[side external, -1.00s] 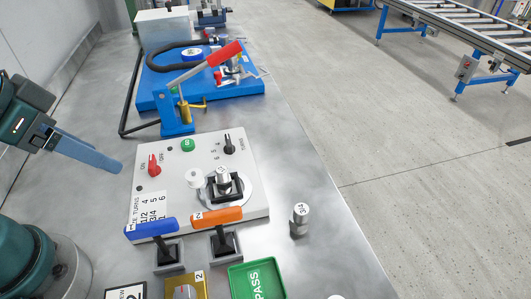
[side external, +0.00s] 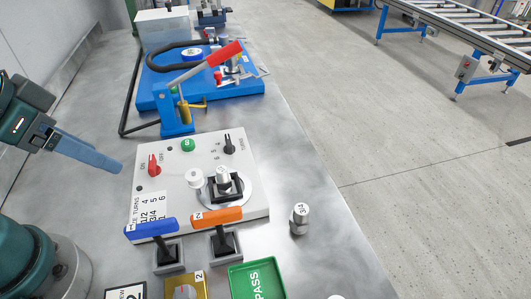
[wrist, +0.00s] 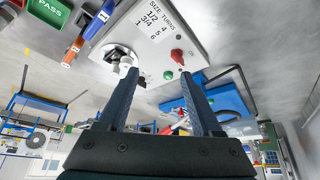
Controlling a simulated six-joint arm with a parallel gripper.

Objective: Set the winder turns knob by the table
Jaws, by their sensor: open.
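The winder is a light grey panel (side external: 172,182) on the metal bench. Its black turns knob (side external: 228,145) is at the far right corner, with small numbers beside it; I cannot read which one it points at. The size/turns table (side external: 147,208) is a white label at the panel's near left, pairing 1/2 with 4, 3/4 with 5 and 1 with 6; it also shows in the wrist view (wrist: 155,22). A metal fitting (side external: 223,176) stands in the black holder; its marking is unclear. My gripper (side external: 118,167) is open and empty, left of the panel; the wrist view shows both fingers (wrist: 160,78) apart.
A red ON/OFF knob (side external: 154,165) and green button (side external: 188,145) share the panel. A fitting marked 3/4 (side external: 300,218) stands to the right. Blue (side external: 150,229) and orange (side external: 216,215) levers and a green PASS tray (side external: 257,279) are in front. A blue station (side external: 160,98) stands behind.

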